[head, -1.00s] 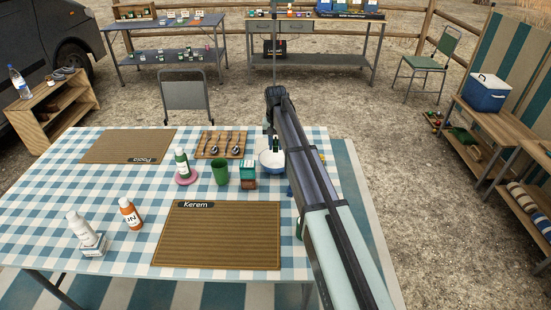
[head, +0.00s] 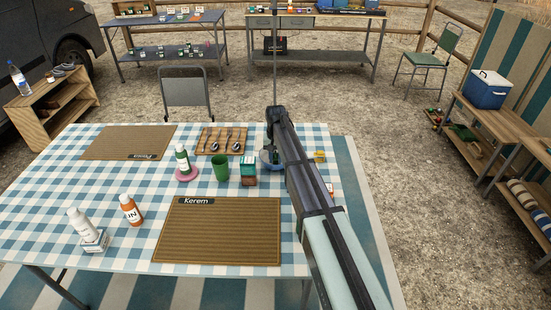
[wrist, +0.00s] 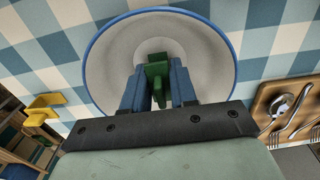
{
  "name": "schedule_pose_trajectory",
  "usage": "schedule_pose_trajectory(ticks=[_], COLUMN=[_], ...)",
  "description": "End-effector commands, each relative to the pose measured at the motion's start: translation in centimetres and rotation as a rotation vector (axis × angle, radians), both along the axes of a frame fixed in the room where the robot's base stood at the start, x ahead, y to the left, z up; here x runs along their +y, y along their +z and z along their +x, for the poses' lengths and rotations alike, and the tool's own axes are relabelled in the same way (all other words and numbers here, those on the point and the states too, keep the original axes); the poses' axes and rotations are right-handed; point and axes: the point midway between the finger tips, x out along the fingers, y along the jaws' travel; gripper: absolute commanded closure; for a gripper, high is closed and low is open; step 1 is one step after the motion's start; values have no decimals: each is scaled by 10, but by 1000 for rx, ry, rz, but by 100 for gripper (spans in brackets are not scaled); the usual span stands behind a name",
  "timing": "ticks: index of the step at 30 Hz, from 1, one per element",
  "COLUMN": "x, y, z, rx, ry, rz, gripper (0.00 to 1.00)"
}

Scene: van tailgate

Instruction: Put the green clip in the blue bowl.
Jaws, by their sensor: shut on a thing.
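The blue bowl (wrist: 105,60), white inside with a blue rim, stands on the checked tablecloth. In the wrist view, my gripper (wrist: 158,88) is over the bowl, its blue fingers shut on the green clip (wrist: 157,69). The clip shows against the white inside of the bowl. How high it is above the bowl's bottom, I cannot tell. In the head view, my arm hides most of the bowl (head: 265,158), the fingers and the clip.
A yellow thing (head: 319,157) stands right of the bowl. Spoons and forks lie on a wooden board (head: 204,149) to the left. A green cup (head: 221,171), a green-and-brown stack of boxes (head: 249,172) and a mat marked Kerem (head: 220,235) are nearby.

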Motion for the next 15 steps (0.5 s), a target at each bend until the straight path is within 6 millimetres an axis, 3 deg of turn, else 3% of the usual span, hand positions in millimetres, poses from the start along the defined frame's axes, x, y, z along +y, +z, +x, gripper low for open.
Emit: schedule_pose_trajectory(ticks=[13, 14, 15], x=[0, 0, 0], y=[-7, -7, -7], z=[0, 0, 0], rx=[1, 0, 0], ry=[0, 0, 0], rz=[0, 0, 0], gripper=[100, 70, 66])
